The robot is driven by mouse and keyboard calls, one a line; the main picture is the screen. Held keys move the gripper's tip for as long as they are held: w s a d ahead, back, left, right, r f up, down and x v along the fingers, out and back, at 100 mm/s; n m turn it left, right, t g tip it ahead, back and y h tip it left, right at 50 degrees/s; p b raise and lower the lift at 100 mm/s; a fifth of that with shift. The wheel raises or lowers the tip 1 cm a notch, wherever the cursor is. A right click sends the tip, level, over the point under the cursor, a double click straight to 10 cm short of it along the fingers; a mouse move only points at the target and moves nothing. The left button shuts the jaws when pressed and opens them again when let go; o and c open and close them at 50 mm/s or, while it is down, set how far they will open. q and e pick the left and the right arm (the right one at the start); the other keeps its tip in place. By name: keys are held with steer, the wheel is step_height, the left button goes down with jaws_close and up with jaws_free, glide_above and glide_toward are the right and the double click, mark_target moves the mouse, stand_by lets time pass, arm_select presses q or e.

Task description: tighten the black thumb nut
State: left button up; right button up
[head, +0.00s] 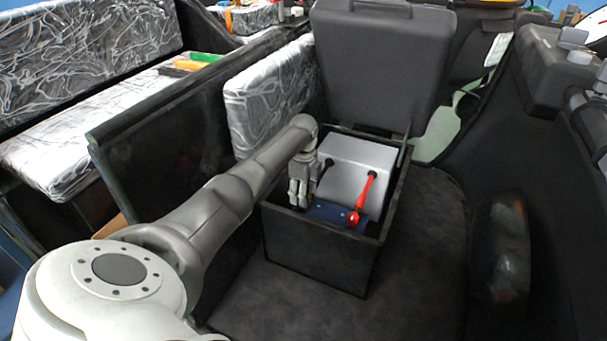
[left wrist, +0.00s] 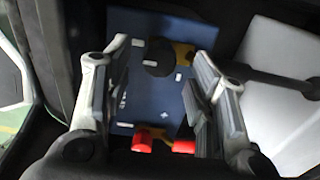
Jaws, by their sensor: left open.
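The black thumb nut (left wrist: 158,57) is round with small white marks. It sits at a yellow terminal (left wrist: 184,54) on the blue battery (left wrist: 145,95) in the left wrist view. My left gripper (head: 299,193) is open and points down into the black box. In the left wrist view its two fingers stand on either side of the nut, apart from it. The gripper hides the nut in the head view. The blue battery (head: 327,213) also shows there. My right gripper is not in view.
A red-ended terminal (left wrist: 143,140) is at the battery's other end. Dark carpet (head: 430,240) is clear at right.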

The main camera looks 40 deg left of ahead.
arm_select(q)
step_height(320, 180, up, 9)
stand_by(0.3)
stand_by(0.5)
